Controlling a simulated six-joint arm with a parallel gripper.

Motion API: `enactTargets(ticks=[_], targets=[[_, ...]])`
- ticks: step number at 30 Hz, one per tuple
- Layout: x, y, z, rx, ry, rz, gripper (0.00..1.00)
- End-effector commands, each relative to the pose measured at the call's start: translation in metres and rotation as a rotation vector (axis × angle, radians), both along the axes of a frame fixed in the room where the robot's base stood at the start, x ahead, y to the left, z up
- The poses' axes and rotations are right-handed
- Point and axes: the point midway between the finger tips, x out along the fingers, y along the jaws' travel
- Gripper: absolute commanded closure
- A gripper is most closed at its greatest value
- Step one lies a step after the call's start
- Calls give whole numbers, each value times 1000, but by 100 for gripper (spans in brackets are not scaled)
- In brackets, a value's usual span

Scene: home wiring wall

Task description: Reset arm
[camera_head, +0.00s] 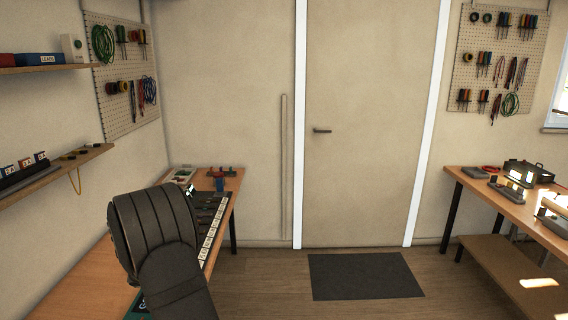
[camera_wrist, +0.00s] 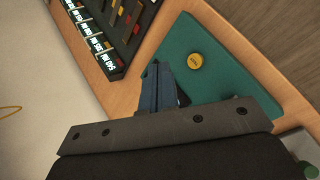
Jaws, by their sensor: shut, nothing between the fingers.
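My gripper (camera_wrist: 160,75) shows in the wrist view with its blue-grey fingers together and nothing between them. It is over the edge of a green mat (camera_wrist: 215,30) on a wooden bench (camera_wrist: 150,58). A round yellow disc (camera_wrist: 195,60) lies on the mat, to the right of the fingertips and apart from them. In the head view my dark arm covers part of the left bench (camera_head: 85,280), and the gripper's fingers are hidden.
A black tray with white-labelled compartments (camera_wrist: 120,67) lies on the bench, up and left of the fingers. Two shelves, upper (camera_head: 40,69) and lower (camera_head: 50,175), hang on the left wall. A right bench (camera_head: 510,208) stands across the room. Open floor (camera_head: 270,280) lies between the benches.

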Motion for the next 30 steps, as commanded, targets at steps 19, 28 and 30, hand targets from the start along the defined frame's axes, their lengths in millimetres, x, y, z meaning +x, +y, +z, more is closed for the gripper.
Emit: enactTargets(ticks=[19,28,30], targets=[[-64,-38,-61,570,304,-268,100],[-97,-44,-65,849,403,-429,100],[-105,-46,-65,914,421,-469,100]])
